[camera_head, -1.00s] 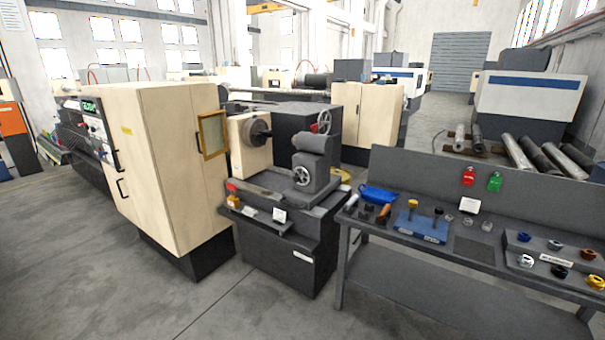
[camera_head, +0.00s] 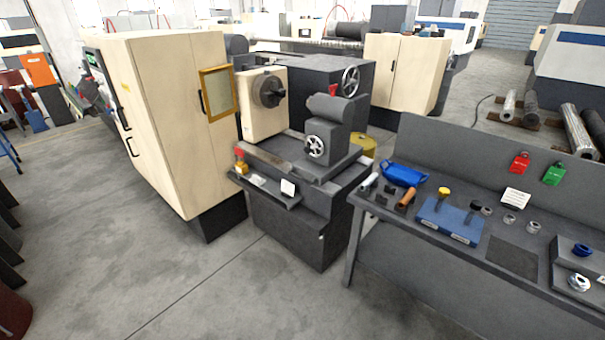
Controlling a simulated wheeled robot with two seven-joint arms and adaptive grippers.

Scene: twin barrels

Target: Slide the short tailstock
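The short tailstock (camera_head: 334,138) is a dark grey block with a cylindrical barrel on top and a pale handwheel (camera_head: 315,147) on its front face. It stands on the bed (camera_head: 290,156) of a small lathe in the middle of the view. To its left is the cream headstock (camera_head: 262,118) with a dark round chuck (camera_head: 269,91). A gap of bare bed shows between headstock and tailstock. A second wheel (camera_head: 350,80) shows behind the tailstock. Neither of my grippers is in view.
A large cream cabinet (camera_head: 165,120) with an open yellow-framed door (camera_head: 217,92) stands left of the lathe. The floor (camera_head: 260,300) in front is clear.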

